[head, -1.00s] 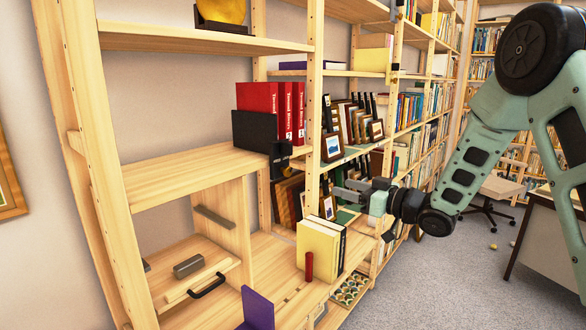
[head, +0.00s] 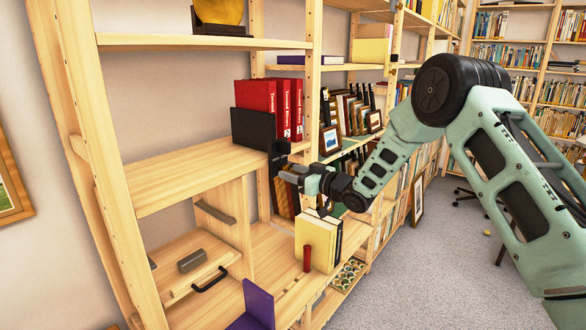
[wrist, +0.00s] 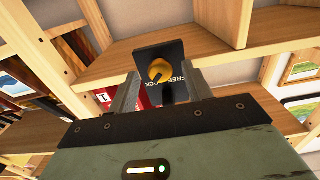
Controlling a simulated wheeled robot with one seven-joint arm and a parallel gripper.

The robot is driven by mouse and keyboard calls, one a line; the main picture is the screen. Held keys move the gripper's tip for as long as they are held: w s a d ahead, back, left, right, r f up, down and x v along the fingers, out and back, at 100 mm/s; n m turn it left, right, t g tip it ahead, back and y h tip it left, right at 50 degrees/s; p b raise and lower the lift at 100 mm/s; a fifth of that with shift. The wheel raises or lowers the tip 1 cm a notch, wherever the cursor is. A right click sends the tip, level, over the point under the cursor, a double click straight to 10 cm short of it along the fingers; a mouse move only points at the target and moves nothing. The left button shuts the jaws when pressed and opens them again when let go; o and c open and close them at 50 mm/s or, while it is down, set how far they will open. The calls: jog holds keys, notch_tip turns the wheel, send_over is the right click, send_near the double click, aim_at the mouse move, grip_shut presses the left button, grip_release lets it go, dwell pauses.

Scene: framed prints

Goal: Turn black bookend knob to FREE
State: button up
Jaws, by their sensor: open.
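The black bookend (head: 253,127) stands on the middle shelf against red binders (head: 272,98). In the wrist view its dark front plate (wrist: 181,53) carries a round brass-yellow knob (wrist: 158,70) and white lettering, partly hidden, that seems to read FREE and LOCK. A dark bar shows just below the knob; I cannot tell which word the knob points to. My gripper (head: 289,174) is open just below and in front of the bookend's front end. In the wrist view its fingers (wrist: 161,90) lie either side of the knob, with the tips seemingly short of it.
The wooden shelf edge (head: 215,172) runs beside the bookend. Framed pictures (head: 330,140) stand behind my wrist to the right. Below are yellow books (head: 316,240), a red cylinder (head: 307,258) and a purple bookend (head: 257,305). The shelf left of the bookend is bare.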

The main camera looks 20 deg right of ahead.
jog(key=shift+w+a, duration=0.2)
jog(key=c, duration=1)
jog(key=shift+o, duration=0.2)
jog(key=shift+f+n+b, duration=0.15)
jog(key=shift+n+b, duration=0.15)
jog(key=shift+b, duration=0.4)
jog(key=n+b, duration=1.7)
jog(key=b, duration=0.9)
jog(key=shift+d, duration=0.1)
jog(key=shift+r+n, duration=0.2)
jog(key=shift+n, duration=0.1)
